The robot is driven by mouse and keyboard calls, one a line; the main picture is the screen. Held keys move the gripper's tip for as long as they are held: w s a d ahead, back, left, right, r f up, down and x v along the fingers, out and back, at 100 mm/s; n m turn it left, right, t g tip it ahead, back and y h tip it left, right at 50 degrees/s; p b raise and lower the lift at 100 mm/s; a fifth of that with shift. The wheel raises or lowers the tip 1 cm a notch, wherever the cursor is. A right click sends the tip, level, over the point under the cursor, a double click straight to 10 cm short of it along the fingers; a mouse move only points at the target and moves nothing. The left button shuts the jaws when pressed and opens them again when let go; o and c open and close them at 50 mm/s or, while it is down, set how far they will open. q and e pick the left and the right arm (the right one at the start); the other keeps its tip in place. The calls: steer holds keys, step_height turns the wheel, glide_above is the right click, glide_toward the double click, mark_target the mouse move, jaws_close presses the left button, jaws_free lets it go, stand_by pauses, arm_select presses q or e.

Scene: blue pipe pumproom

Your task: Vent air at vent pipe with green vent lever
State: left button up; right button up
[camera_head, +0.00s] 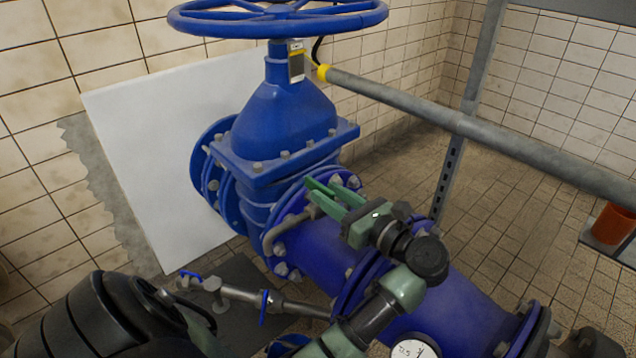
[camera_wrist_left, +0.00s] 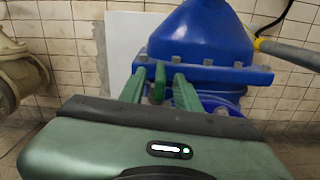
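The green vent lever (camera_wrist_left: 160,82) shows in the left wrist view as a short upright green piece between my left gripper's two fingers. Gaps show on both sides of it. In the head view I cannot tell the lever clearly from the green fingers. The bent, tan-grey vent pipe (camera_head: 287,231) rises by the flange of the blue pipe, and its upper end lies beside the fingertips. My left gripper (camera_head: 330,196) is open, its fingers reaching left toward the blue valve body; it also shows in the wrist view (camera_wrist_left: 158,88). My right gripper is not in view.
A large blue valve (camera_head: 285,120) with a handwheel (camera_head: 277,22) stands behind the gripper. A grey rail (camera_head: 450,120) crosses at right. Below are a thin side pipe with blue levers (camera_head: 264,305) and a pressure gauge (camera_head: 415,348).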

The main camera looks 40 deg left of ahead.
mark_target(306, 179)
arm_select(q)
steer(key=a, duration=0.5)
steer(key=shift+w+a, duration=0.2)
steer(key=shift+a, duration=0.05)
jaws_close()
